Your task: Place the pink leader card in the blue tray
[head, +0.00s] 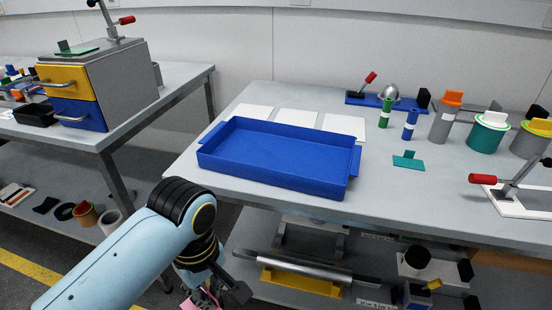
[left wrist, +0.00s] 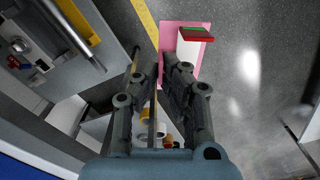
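The pink leader card (left wrist: 172,34) is a flat pink sheet in the left wrist view, at the fingertips and partly covered by the right-hand finger. My left gripper (left wrist: 158,68) has its fingers close together and appears shut on the card, above the floor. In the head view the left gripper (head: 213,294) is at the bottom edge, in front of the table, and only a bit of pink shows there. The blue tray (head: 228,180) sits on the table, above and right of that gripper. My right gripper is not in view.
The tray stands near the table's (head: 395,207) front left, with white sheets (head: 345,125) behind it. A teal card (head: 408,163) with a tab lies right of it. A red-handled clamp (head: 500,182) is farther right. A shelf with parts is below the tabletop.

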